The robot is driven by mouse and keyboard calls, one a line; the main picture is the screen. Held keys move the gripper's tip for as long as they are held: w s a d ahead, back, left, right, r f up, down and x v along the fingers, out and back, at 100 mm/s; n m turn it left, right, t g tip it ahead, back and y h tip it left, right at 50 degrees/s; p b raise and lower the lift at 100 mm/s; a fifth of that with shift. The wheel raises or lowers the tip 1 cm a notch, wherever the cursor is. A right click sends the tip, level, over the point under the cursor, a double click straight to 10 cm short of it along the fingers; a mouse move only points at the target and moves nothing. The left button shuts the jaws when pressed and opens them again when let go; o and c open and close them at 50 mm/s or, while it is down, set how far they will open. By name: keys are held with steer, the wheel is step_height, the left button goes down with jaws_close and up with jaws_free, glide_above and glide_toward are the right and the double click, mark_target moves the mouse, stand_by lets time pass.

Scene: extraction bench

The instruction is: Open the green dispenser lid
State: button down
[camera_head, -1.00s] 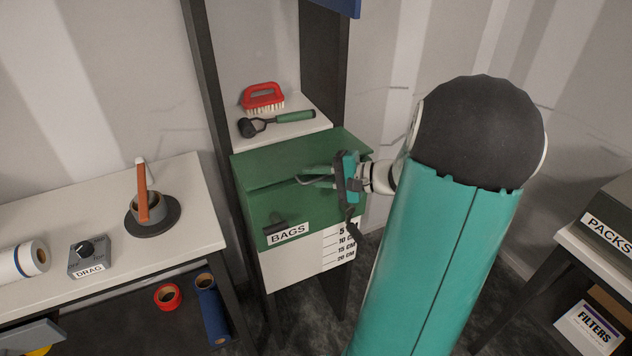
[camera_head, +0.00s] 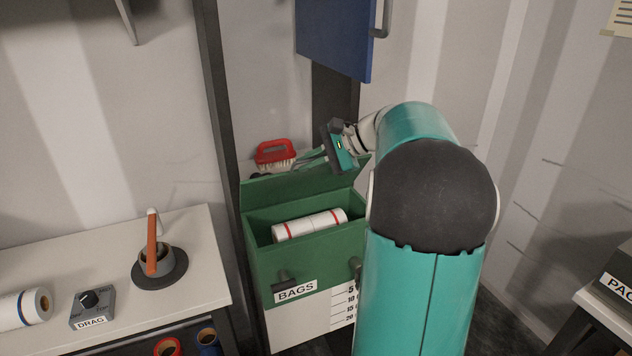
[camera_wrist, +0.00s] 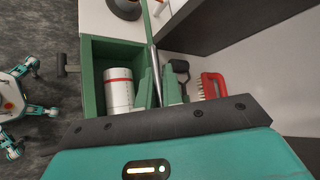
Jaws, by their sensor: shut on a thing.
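The green dispenser (camera_head: 309,262) labelled BAGS stands left of my arm in the head view. Its green lid (camera_head: 275,192) is raised at the back and tilted upward, so the box is open. A white roll with red bands (camera_head: 310,225) lies inside; it also shows in the wrist view (camera_wrist: 118,90). My gripper (camera_head: 308,164) is at the lid's upper edge, shut on the lid. In the wrist view the lid (camera_wrist: 148,25) is nearly edge-on between my green fingers.
A red brush (camera_head: 275,152) sits behind the lid. A blue cabinet door (camera_head: 335,40) hangs above. The left bench (camera_head: 200,240) holds a pot with a tool (camera_head: 157,258), a DRAG box (camera_head: 92,308) and a white roll (camera_head: 25,309). PACKS box (camera_head: 618,280) is far right.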

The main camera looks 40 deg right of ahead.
steer(key=shift+w+d+r+g, duration=0.2)
steer(key=shift+w+g, duration=0.1)
steer(key=shift+w, duration=0.3)
steer(key=shift+w+d+r, duration=0.15)
steer(key=shift+w+r, duration=0.15)
steer(key=shift+w, duration=0.2)
steer(key=shift+w+d+r, duration=0.1)
steer(key=shift+w+d, duration=0.05)
steer(key=shift+w, duration=0.4)
steer(key=shift+s, duration=0.1)
steer(key=c, duration=1.5)
jaws_free()
steer(key=shift+c, duration=0.2)
steer(key=shift+f, duration=0.2)
steer(key=v, duration=1.4)
steer(key=shift+r, duration=0.35)
